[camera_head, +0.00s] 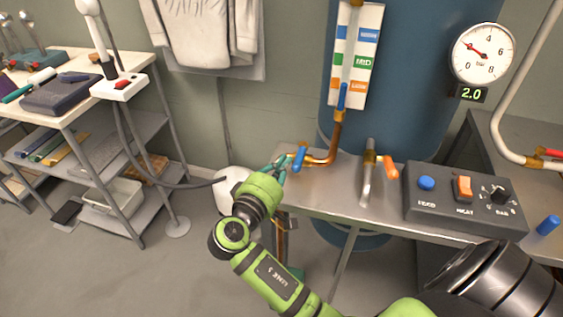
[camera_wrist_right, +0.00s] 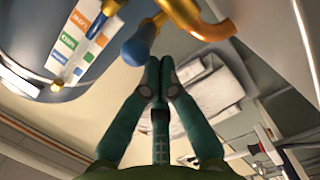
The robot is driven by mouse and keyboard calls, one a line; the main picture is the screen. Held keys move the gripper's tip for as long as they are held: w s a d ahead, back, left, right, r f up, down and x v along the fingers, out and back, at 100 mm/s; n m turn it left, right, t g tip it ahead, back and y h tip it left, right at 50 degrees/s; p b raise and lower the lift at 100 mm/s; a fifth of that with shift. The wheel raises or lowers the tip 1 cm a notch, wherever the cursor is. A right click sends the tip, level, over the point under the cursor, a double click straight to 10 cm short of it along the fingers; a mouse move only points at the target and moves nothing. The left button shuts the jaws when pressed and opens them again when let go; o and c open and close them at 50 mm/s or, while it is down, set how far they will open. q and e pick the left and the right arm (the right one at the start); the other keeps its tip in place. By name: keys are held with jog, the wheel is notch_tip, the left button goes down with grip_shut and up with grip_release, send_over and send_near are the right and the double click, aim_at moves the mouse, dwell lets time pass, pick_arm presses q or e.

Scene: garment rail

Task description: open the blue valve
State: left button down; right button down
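A blue valve handle (camera_head: 299,158) sits on the brass-coloured pipe near the left end of the steel bench. My right gripper (camera_head: 279,165) is just left of the lower blue handle. In the right wrist view, its teal fingertips (camera_wrist_right: 160,64) are together with nothing visible between them. The blue handle (camera_wrist_right: 139,46) shows just left of the tips there; I cannot tell whether they touch. My left gripper is not in view.
An orange-handled valve (camera_head: 389,166) stands right of the pipe. A control box (camera_head: 462,198) and a pressure gauge (camera_head: 483,53) are farther right. A blue tank (camera_head: 400,90) stands behind. A shelf table (camera_head: 85,110) with a steamer is left, with open floor between.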

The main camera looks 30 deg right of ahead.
aim_at(297, 170)
jog(key=shift+s+d+n+t+y+p, duration=0.2)
jog(key=shift+s+n+t+y+p, duration=0.35)
jog(key=shift+n+t, duration=0.35)
jog(key=shift+s+d+n+t+y+p, duration=0.2)
jog(key=shift+s+n+t+y+p, duration=0.1)
jog(key=shift+n+t+y+p, duration=0.2)
jog(key=shift+s+d+n+t+y+p, duration=0.15)
jog(key=shift+s+n+t+y+p, duration=0.2)
jog(key=shift+t+y, duration=0.25)
jog(key=shift+s+d+n+t+y+p, duration=0.35)
jog(key=shift+s+n+t+y, duration=0.05)
jog(key=shift+n+t+y, duration=0.4)
jog(key=shift+s+d+n+t+y, duration=0.2)
jog(key=shift+d+n+t+y, duration=0.1)
jog(key=shift+n+y, duration=0.25)
jog(key=shift+s+d+n+t+y, duration=0.2)
jog(key=shift+n+t+y, duration=0.1)
jog(key=shift+y, duration=0.3)
jog(key=shift+s+d+y, duration=0.1)
jog(key=shift+s+y, duration=0.05)
jog(key=shift+y, duration=0.25)
jog(key=shift+s+d+p, duration=0.2)
jog(key=shift+s+d, duration=0.1)
jog(key=shift+d, duration=0.4)
jog(key=shift+s+d+p, duration=0.2)
jog(key=shift+s+d, duration=0.05)
jog(key=shift+d, duration=0.4)
